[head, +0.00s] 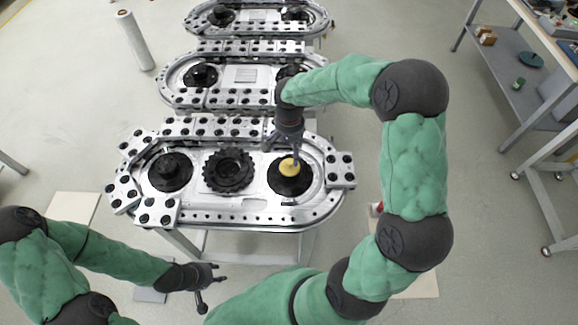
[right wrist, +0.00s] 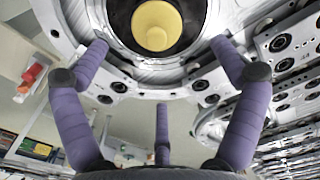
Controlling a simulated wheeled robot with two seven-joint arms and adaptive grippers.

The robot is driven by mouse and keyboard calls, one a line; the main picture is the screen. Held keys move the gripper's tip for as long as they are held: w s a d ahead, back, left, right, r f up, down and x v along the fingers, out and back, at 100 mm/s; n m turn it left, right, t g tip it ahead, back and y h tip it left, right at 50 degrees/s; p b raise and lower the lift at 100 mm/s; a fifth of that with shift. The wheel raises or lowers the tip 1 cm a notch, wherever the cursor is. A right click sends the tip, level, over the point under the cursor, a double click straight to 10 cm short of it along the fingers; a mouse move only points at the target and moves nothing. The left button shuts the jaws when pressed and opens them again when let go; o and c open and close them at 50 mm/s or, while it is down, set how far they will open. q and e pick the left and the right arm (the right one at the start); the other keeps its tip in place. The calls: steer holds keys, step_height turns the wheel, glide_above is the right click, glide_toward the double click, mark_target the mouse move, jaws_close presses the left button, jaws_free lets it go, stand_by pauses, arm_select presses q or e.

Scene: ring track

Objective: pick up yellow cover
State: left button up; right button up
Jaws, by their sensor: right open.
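The yellow cover (head: 289,166) is a small round piece on top of the black hub (head: 291,180) at the right end of the nearest ring track. In the right wrist view the yellow cover (right wrist: 156,26) sits at the top centre inside a dark ring. My right gripper (head: 288,148) points down just above the cover and partly overlaps it in the head view. Its purple fingers (right wrist: 158,75) are spread wide, with nothing between them. My left gripper (head: 207,280) is low at the front left, away from the track, its fingers apart and empty.
The nearest ring track (head: 240,218) also carries a black toothed gear (head: 228,170) in the middle and a black hub (head: 170,172) at left. More tracks stand behind it. A shelf cart (head: 510,65) is at far right. A white roll (head: 133,40) stands at back left.

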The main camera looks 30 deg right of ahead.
mark_target(289, 162)
step_height(289, 162, down, 3)
steer(key=shift+r, duration=0.15)
steer(key=shift+s+a+f+b, duration=0.1)
steer(key=shift+s+f+b, duration=0.1)
steer(key=shift+f, duration=1.1)
steer(key=shift+s+a+f+b, duration=0.1)
steer(key=shift+s+f+b, duration=0.1)
steer(key=shift+f, duration=1.1)
steer(key=c, duration=1.2)
